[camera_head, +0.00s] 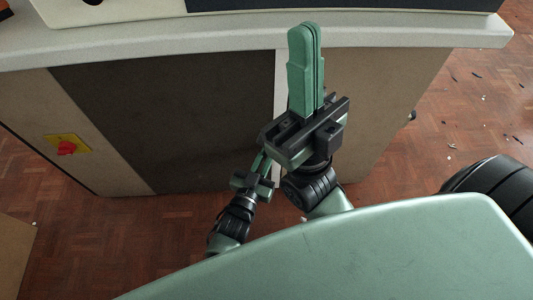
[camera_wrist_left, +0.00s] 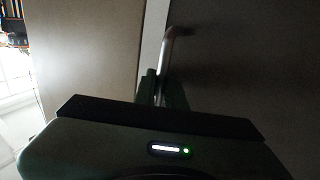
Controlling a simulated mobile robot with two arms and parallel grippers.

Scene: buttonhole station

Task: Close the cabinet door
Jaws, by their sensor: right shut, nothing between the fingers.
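The cabinet front under the counter has a dark brown panel (camera_head: 170,110), likely the door. A pale upright strip (camera_head: 279,75) separates it from a tan panel (camera_head: 385,90). How far the door stands open is unclear. In the left wrist view a metal bar handle (camera_wrist_left: 176,45) shows against the dark panel (camera_wrist_left: 250,70). My left gripper (camera_head: 262,160) is low by the strip. Its fingers (camera_wrist_left: 161,88) are at the handle's near end; grip is too dark to tell. My right gripper (camera_head: 305,35) is shut and empty, pointing up in front of the counter edge.
The pale counter (camera_head: 120,45) overhangs the cabinet. A red knob on a yellow plate (camera_head: 67,146) is on the cabinet's left part. The parquet floor (camera_head: 110,240) is open at front left; dark and pale scraps (camera_head: 480,100) lie at right. A tan board (camera_head: 15,255) stands at lower left.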

